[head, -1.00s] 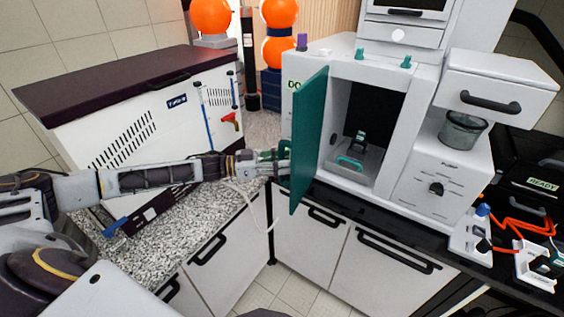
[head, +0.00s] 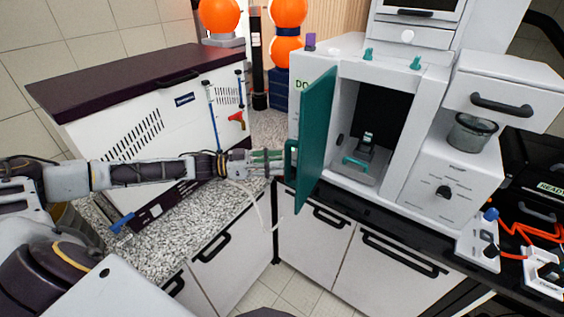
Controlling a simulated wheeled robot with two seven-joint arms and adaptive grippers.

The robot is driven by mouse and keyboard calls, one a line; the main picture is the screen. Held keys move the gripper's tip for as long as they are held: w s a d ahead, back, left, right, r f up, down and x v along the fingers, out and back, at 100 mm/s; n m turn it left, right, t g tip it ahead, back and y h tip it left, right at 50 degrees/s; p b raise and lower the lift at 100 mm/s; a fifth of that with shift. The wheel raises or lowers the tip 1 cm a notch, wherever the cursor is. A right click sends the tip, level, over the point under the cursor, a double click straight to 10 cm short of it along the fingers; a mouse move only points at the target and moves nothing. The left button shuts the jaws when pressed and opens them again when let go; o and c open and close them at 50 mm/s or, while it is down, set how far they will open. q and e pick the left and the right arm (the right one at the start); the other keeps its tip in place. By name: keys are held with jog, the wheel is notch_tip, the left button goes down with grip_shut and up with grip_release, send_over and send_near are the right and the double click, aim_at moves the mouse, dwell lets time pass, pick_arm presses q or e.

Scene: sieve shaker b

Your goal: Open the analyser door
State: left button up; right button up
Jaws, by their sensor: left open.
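The analyser (head: 423,98) is a white machine at the centre right of the head view. Its teal door (head: 317,140) stands swung open to the left, seen nearly edge-on, with a dark teal handle (head: 290,160) on its outer face. Inside the open chamber a tray with a teal handle (head: 356,162) and a small dark item show. My left gripper (head: 277,162) is open just left of the door, its fingers beside the handle. I cannot tell whether they touch it. My right gripper is not in view.
A white cabinet with a dark lid (head: 125,82) stands on the speckled counter (head: 146,226) at left, behind my left arm. A grey cup (head: 471,132) sits in the unit at right. Orange cables (head: 515,233) lie at far right. Orange spheres stand behind.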

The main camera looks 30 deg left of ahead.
pick_arm(q)
jog(key=v, duration=0.7)
jog(key=shift+s+a, duration=0.25)
dwell(0.6)
jog(key=shift+s+f, duration=0.1)
